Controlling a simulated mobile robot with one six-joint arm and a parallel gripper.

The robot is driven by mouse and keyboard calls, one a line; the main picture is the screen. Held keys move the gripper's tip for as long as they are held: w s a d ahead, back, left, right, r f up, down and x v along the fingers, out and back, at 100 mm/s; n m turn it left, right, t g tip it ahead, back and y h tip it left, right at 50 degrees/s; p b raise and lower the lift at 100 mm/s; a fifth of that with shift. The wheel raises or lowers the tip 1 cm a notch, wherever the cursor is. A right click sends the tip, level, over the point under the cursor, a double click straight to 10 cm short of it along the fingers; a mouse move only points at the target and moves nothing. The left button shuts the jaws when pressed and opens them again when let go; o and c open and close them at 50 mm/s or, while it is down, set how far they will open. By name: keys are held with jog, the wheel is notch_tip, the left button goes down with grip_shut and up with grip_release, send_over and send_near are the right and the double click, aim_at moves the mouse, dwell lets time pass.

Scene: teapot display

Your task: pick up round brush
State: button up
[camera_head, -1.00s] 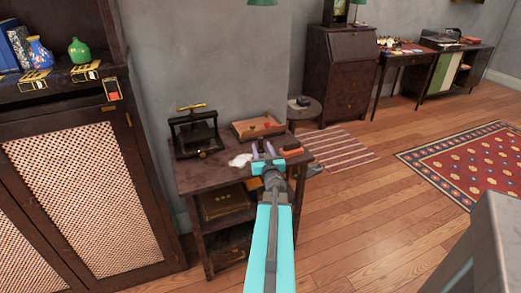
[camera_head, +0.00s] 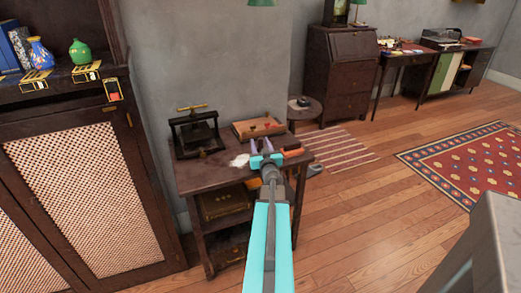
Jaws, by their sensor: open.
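My gripper (camera_head: 261,147) is open over the front right of the small dark wooden table (camera_head: 195,179), its two fingers pointing toward the back. I see nothing between the fingers. I cannot clearly make out a round brush; it may be hidden by the gripper or too small to tell. An orange item (camera_head: 293,151) lies just right of the fingers. A crumpled white item (camera_head: 239,161) lies just left of them. A brown box or book (camera_head: 248,129) lies behind the fingers, with small dark items at its right.
A black press (camera_head: 196,135) stands at the table's back left. A gold-marked case (camera_head: 222,202) sits on the shelf below. A cabinet (camera_head: 85,205) stands close on the left. Open floor lies to the right.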

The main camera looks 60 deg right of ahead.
jog(key=shift+x, duration=1.5)
jog(key=shift+c, duration=0.3)
grip_shut()
